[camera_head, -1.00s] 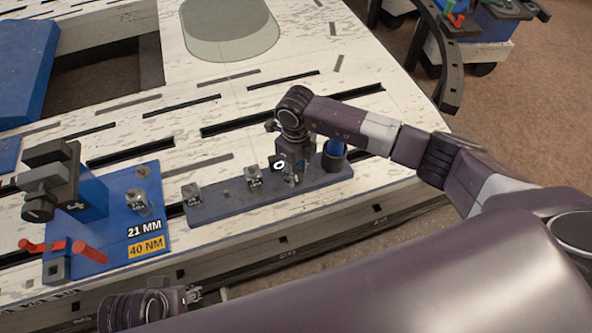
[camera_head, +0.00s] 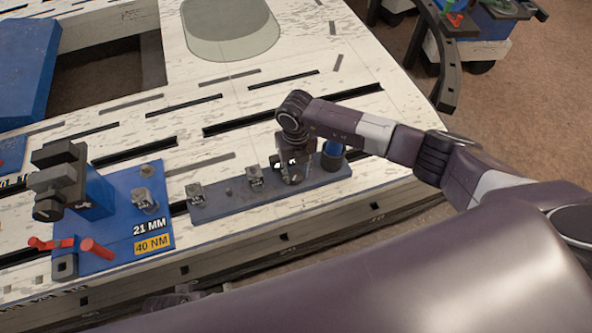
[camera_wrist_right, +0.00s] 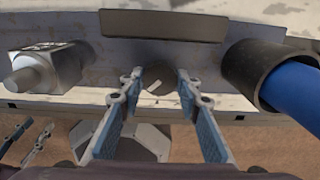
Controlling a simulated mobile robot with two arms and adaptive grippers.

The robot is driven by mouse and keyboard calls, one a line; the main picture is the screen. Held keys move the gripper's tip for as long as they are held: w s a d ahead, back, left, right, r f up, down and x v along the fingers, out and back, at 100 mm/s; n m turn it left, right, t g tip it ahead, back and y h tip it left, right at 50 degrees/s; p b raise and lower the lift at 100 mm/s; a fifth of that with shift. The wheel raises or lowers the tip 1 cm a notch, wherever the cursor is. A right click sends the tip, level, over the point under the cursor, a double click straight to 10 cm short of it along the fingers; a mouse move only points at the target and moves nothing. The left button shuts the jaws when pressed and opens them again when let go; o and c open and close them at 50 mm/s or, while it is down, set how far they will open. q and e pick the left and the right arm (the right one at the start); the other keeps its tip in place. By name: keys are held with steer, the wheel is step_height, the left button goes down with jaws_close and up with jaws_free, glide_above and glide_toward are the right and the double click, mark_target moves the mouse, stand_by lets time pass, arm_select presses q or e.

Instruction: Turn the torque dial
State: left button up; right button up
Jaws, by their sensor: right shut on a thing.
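My right gripper (camera_head: 296,172) points down over the right part of the dark tool strip (camera_head: 225,204). In the right wrist view its fingertips (camera_wrist_right: 158,78) stand either side of a small dark round knob with a pale mark (camera_wrist_right: 155,86), which looks like the torque dial, and are shut on it. In the head view the gripper hides most of the knob. A dark upright plate (camera_wrist_right: 160,25) stands just behind it. A small part of my left gripper (camera_head: 178,297) shows low at the bench's front edge; its fingers cannot be made out.
A dark cup with a blue rod (camera_wrist_right: 265,75) is close right of the right fingers. A silver socket block (camera_wrist_right: 48,70) is to their left. A blue fixture (camera_head: 120,205) labelled 21 MM and 40 NM, with red handles, stands left of the strip. The bench behind is mostly clear.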

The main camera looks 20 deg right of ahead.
mark_target(296, 175)
stand_by(0.3)
steer(key=o, duration=1.2)
steer(key=shift+c, duration=0.2)
step_height(296, 175, up, 12)
